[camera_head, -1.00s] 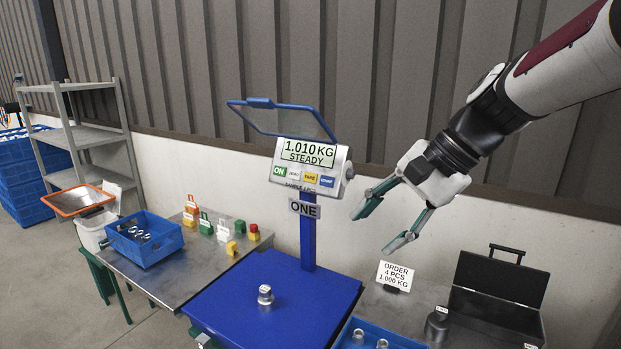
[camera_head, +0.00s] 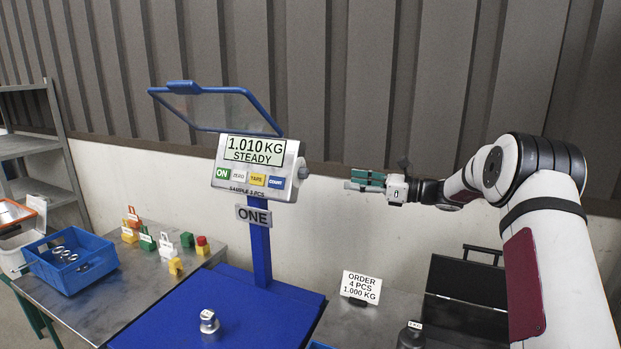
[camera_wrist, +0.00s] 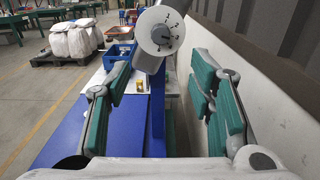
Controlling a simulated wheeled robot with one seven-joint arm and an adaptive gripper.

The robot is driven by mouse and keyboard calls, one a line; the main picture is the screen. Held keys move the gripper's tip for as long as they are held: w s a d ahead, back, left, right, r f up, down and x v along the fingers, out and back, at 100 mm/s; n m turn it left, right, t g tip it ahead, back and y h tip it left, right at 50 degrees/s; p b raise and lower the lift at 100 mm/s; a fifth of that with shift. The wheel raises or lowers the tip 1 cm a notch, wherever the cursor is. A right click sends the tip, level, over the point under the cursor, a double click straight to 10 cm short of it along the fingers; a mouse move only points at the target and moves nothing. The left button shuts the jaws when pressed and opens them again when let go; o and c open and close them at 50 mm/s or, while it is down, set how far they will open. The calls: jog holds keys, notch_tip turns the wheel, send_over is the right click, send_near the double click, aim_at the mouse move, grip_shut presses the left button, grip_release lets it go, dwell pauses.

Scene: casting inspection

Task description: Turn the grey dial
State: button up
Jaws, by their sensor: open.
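The grey dial (camera_wrist: 161,37) shows in the wrist view as a round face with dark marks on the end of the scale's indicator. In the head view the dial (camera_head: 303,168) is at the right side of the indicator box (camera_head: 258,167), which reads 1.010 KG STEADY. My gripper (camera_head: 350,181) is level with the box, to the right of the dial and apart from it, pointing left. In the wrist view my gripper (camera_wrist: 163,72) has its green-padded fingers spread wide, with nothing between them. The dial lies ahead, slightly above the fingertips.
A blue post (camera_head: 262,255) holds the indicator over the blue scale platform (camera_head: 265,300), where a small metal part (camera_head: 209,322) stands. A raised blue-framed lid (camera_head: 215,105) is above the box. An order card (camera_head: 361,287) and open black case (camera_head: 468,280) are below right. A wall runs behind.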

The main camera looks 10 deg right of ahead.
aim_at(307, 174)
jog(key=b+x, duration=0.1)
jog(key=x, duration=1.2)
jog(key=shift+w+a, duration=0.25)
jog(key=c, duration=1.2)
